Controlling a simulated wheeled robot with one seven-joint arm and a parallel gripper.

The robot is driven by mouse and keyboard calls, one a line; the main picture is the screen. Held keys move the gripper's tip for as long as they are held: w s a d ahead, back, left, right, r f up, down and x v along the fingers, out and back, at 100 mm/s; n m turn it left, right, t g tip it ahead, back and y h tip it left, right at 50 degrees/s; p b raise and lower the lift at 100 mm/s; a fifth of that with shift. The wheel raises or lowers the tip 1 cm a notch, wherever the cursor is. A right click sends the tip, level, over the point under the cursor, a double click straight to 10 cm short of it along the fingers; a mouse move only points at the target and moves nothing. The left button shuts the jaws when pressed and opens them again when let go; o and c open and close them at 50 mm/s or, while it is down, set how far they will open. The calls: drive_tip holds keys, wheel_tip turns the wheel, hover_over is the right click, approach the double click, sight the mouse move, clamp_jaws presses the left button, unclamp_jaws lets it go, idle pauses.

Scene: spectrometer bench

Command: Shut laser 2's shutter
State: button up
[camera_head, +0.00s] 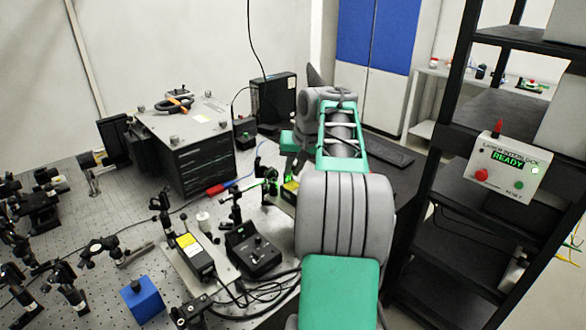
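Two laser-like units with yellow labels stand on the optical bench. One black unit (195,256) lies on a pale plate at the front. The other unit (290,187) is farther back and right, partly hidden by my arm. I cannot read which is laser 2, and no shutter is clear enough to tell its state. My gripper (291,172) points down at the right of the bench, just above or beside the farther unit, with a green glow close by. Its fingers are small and partly hidden, so I cannot tell whether they are open or touching anything.
A black control box (253,252) with cables stands between the units. Optics mounts crowd the left, with a blue block (142,299) in front. A large dark instrument (185,145) stands behind. An interlock box (507,165) reading READY hangs on the right rack.

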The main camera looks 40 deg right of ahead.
clamp_jaws()
drive_tip(key=b, duration=0.3)
drive_tip(key=shift+w+a+f, duration=0.1)
drive_tip(key=shift+f, duration=0.3)
drive_tip(key=shift+a+f+h+b, duration=0.15)
drive_tip(key=shift+h+b, duration=0.25)
drive_tip(key=shift+b, duration=0.75)
drive_tip(key=h+b, duration=0.1)
drive_tip(key=b, duration=0.2)
drive_tip(key=shift+a+b, duration=0.2)
drive_tip(key=shift+b, duration=0.2)
drive_tip(key=shift+a+r+n+h+b, duration=0.15)
drive_tip(key=shift+r+n+h+b, duration=0.15)
drive_tip(key=shift+b, duration=0.95)
drive_tip(key=shift+r, duration=0.3)
